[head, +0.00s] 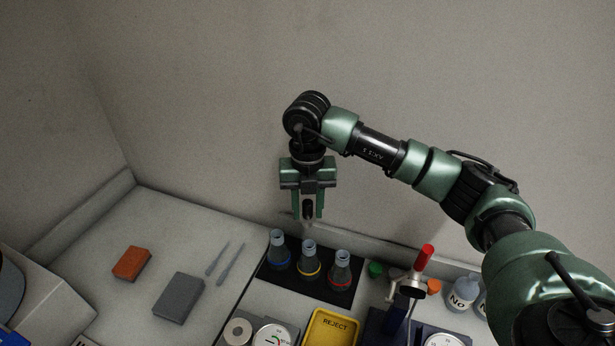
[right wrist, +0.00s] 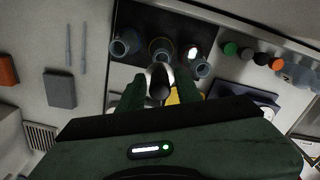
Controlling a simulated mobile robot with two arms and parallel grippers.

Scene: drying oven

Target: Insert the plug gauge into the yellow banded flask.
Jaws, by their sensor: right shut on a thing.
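My right gripper (head: 308,213) points down with its two fingers shut on the plug gauge (head: 308,208), a small dark piece with a paler lower end. The gauge also shows between the fingers in the right wrist view (right wrist: 159,83). The yellow banded flask (head: 309,260) stands upright, the middle one of three on a black mat (head: 293,282). The gauge hangs above the flasks, apart from them, roughly over the yellow banded one. That flask also shows just beyond the gauge in the right wrist view (right wrist: 160,48). My left gripper is out of view.
A blue banded flask (head: 277,249) and a red banded flask (head: 341,271) stand close on either side. A red-handled clamp (head: 424,263), a yellow reject tray (head: 333,329) and gauges are nearby. Orange (head: 131,264) and grey (head: 178,298) blocks lie left.

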